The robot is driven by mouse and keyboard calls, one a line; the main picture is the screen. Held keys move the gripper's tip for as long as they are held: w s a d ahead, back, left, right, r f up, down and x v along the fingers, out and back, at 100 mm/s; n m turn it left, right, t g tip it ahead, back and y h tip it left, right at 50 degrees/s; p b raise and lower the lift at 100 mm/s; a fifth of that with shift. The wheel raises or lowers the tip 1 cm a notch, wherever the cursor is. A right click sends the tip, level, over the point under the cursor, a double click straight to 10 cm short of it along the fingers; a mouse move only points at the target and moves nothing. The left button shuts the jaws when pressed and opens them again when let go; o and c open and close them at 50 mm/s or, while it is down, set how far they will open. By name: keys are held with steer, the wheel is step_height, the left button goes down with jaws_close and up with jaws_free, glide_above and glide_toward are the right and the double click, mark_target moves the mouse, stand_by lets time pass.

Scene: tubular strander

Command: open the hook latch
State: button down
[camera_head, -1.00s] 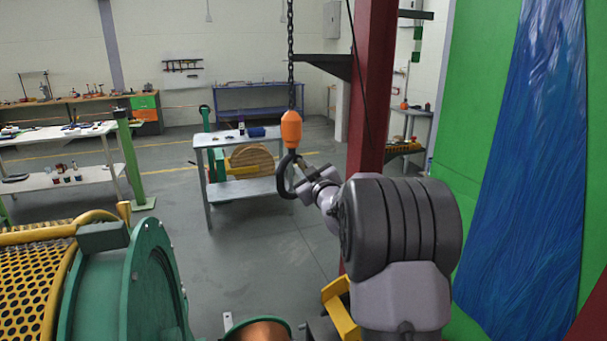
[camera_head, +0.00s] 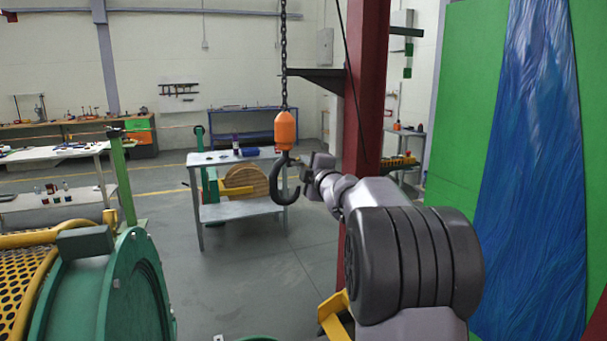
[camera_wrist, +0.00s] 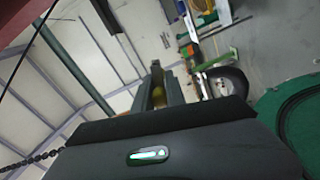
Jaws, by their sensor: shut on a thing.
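The dark hook (camera_head: 282,190) hangs below an orange block (camera_head: 286,131) on a chain in the head view. Its mouth faces right, towards my gripper (camera_head: 307,170), which is at the upper right of the mouth. In the wrist view the fingers of my gripper (camera_wrist: 158,88) are close together, with a small yellowish piece (camera_wrist: 158,97) between them. It looks like the hook's latch, but its shape is mostly hidden by the fingers. The dark curve of the hook (camera_wrist: 236,80) shows right of the fingers there.
The chain (camera_head: 284,60) runs straight up. A red column (camera_head: 367,90) stands close behind my arm on the right. A grey table (camera_head: 238,211) stands behind the hook. A green and yellow machine (camera_head: 95,290) fills the lower left. The floor between is open.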

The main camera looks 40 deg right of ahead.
steer(key=shift+r+n+b, duration=0.35)
steer(key=shift+n, duration=0.65)
steer(key=c, duration=1.4)
jaws_free()
steer(key=shift+o, duration=0.2)
steer(key=v, duration=1.7)
steer(key=shift+s+p, duration=0.25)
steer(key=shift+p, duration=0.2)
